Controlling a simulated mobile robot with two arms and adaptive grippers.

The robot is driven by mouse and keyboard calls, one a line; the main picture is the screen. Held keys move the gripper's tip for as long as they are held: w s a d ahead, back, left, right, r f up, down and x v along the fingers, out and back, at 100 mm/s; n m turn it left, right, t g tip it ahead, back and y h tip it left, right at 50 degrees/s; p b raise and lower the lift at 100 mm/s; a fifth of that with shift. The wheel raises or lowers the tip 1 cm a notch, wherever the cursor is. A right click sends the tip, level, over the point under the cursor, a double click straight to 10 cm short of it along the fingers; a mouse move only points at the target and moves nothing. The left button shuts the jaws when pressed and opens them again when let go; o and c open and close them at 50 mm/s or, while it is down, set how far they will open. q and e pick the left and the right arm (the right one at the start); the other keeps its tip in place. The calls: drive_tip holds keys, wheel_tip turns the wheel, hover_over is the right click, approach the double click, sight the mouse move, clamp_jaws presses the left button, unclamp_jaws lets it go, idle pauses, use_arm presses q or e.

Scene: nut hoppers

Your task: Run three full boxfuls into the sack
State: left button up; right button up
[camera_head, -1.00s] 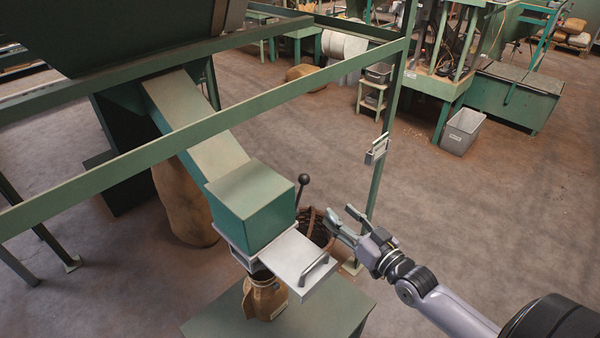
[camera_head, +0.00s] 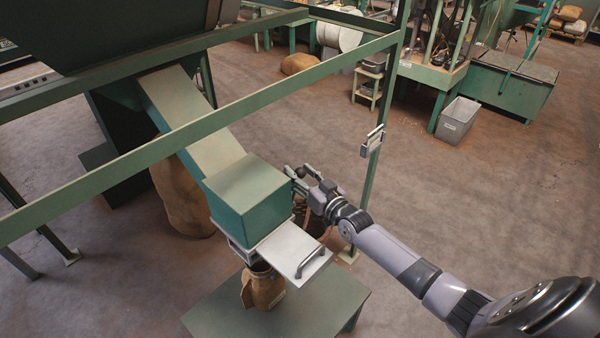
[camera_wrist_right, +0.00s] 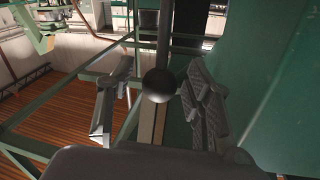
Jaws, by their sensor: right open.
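The green metering box (camera_head: 249,193) sits at the foot of the sloping chute (camera_head: 190,120). A pale metal slide plate (camera_head: 290,249) with a bar handle (camera_head: 313,262) sticks out under the box to the right. A small brown sack (camera_head: 264,287) hangs below, by the green stand. My right gripper (camera_head: 298,178) is open beside the box at the lever. In the right wrist view the lever's dark ball knob (camera_wrist_right: 159,85) lies between the open fingers, with its rod running up; contact cannot be told. My left gripper is not in view.
A green frame rail (camera_head: 200,125) crosses in front of the chute, and a post (camera_head: 376,150) with a small metal counter stands behind my gripper. A wicker basket (camera_head: 312,222) sits below my gripper. The green stand top (camera_head: 310,312) has free room.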

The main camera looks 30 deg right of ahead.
drive_tip(key=shift+r, duration=0.1)
clamp_jaws()
idle(0.7)
